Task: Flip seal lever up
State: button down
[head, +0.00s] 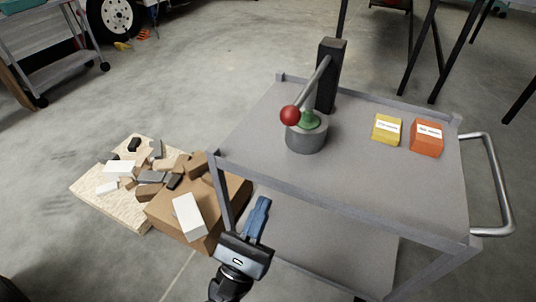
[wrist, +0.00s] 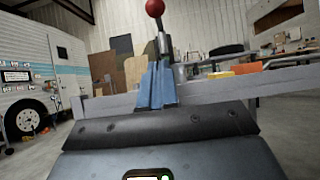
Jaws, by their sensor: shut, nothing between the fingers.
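The seal lever is a metal rod (head: 317,78) with a red ball knob (head: 290,115) at its end. It runs from a dark upright post (head: 331,75) down toward the left, with the knob low beside a green piece (head: 309,121) on a grey round base (head: 306,138). In the wrist view the red knob (wrist: 155,8) shows above and beyond my fingers. My gripper (head: 262,205) is shut and empty, in front of the cart's near left edge, apart from the lever. Its blue fingers also show together in the wrist view (wrist: 157,82).
The lever stands on a grey cart top (head: 370,165) with a raised rim. A yellow block (head: 386,129) and an orange block (head: 427,138) sit to its right. A metal handle (head: 500,185) is at the right end. A cardboard box (head: 170,222) and scattered blocks lie on the floor at left.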

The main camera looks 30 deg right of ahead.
jog(key=shift+w+a+f+m, duration=0.1)
jog(key=shift+w+a+m, duration=0.1)
jog(key=shift+m, duration=0.2)
jog(key=s+a+r+p+x, duration=0.1)
jog(key=r+p+x, duration=0.1)
jog(key=x, duration=1.1)
jog(key=shift+s+a+r, duration=0.1)
jog(key=shift+r, duration=0.1)
